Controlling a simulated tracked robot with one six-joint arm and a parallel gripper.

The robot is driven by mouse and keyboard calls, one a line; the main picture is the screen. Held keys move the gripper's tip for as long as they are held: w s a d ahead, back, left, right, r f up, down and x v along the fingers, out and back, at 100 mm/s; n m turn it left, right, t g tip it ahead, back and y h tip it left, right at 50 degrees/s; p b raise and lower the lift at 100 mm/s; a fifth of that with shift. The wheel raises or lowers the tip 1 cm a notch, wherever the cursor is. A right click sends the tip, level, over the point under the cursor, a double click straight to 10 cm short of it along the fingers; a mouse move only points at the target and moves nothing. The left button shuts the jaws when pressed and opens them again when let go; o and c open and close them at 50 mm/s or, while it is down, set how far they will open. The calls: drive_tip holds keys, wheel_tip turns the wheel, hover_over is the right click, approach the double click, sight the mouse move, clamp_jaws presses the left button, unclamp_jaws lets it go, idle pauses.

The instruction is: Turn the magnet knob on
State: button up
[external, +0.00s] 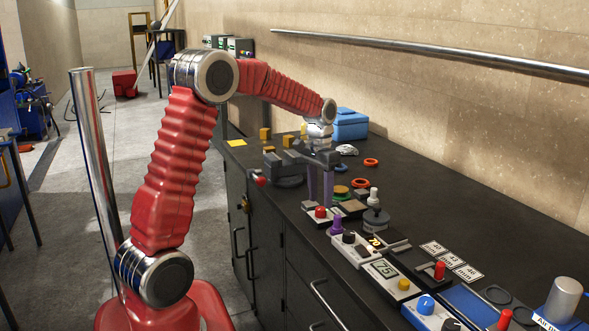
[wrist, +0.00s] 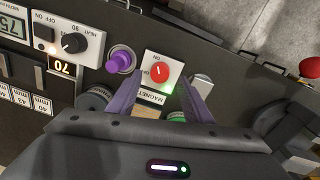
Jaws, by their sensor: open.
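The magnet knob (wrist: 158,72) is a round red knob with a white pointer line, on a white plate (wrist: 155,58) labelled MAGNET. The pointer runs nearly up and down in the wrist view. In the external view the red knob (external: 320,212) sits near the front edge of the black bench. My gripper (wrist: 160,82) is open, with one purple finger on each side of the knob in the wrist view. In the external view my gripper (external: 320,201) points down just over the knob. I cannot tell whether the fingers touch it.
A purple knob (wrist: 120,58) and a heat box with a black dial (wrist: 73,43) stand left of the magnet plate in the wrist view. A grey round piece (external: 375,218) stands close by on the bench (external: 440,200). A blue box (external: 350,125) is farther back.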

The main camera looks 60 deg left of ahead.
sight(321, 208)
drive_tip(key=shift+d+f, duration=0.1)
drive_tip(key=shift+f, duration=1.55)
drive_tip(key=shift+c, duration=0.5)
drive_tip(key=c, duration=1)
